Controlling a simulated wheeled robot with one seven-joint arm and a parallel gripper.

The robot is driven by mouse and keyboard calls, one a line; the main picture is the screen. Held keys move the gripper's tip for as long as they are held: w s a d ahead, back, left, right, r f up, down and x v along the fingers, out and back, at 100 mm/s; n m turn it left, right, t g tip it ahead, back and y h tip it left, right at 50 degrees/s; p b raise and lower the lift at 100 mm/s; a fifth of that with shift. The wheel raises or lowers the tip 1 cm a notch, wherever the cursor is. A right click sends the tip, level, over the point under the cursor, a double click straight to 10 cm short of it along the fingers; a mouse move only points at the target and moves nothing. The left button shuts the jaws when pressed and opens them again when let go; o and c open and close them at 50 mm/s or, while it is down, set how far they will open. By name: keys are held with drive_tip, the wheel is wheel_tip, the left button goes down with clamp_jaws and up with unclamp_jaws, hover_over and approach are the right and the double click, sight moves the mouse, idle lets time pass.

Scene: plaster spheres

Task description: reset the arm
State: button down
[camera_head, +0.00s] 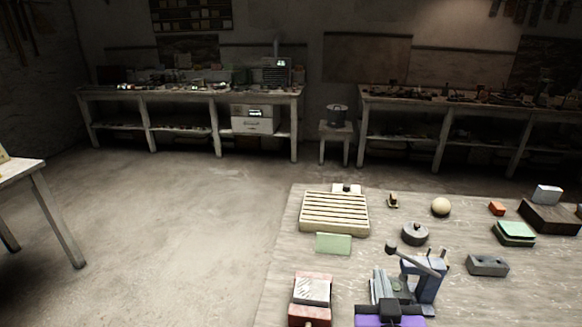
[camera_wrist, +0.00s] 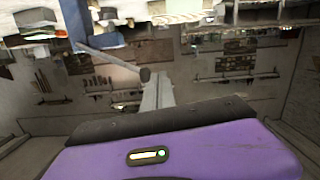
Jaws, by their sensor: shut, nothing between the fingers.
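My gripper (camera_head: 379,284), with its purple body, is at the bottom of the head view, over the near part of the table (camera_head: 275,290). In the wrist view its pale fingers (camera_wrist: 158,92) are together with nothing between them. A blue and grey lever tool (camera_head: 425,283) stands just right of my gripper in the head view. Its long lever with a round knob reaches up and left. The lever (camera_wrist: 115,60) also crosses the wrist view close to my fingers; whether they touch cannot be told.
Open floor (camera_head: 180,235) lies to the left.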

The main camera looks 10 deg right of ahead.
drive_tip(key=s+a+r+n+t+y, duration=0.1)
drive_tip(key=s+a+n+t+y, duration=0.25)
drive_tip(key=s+a+y, duration=0.35)
drive_tip(key=s+d+f+g, duration=0.1)
drive_tip(key=s+f, duration=0.1)
drive_tip(key=s, duration=0.7)
drive_tip(key=s+f+g+h, duration=0.1)
drive_tip(key=s+g, duration=0.1)
drive_tip(key=s, duration=0.8)
drive_tip(key=s+d+f+m+g+h, duration=0.1)
drive_tip(key=s+f, duration=0.1)
drive_tip(key=s, duration=0.8)
drive_tip(key=shift+d+f, duration=0.3)
drive_tip(key=shift+s, duration=0.1)
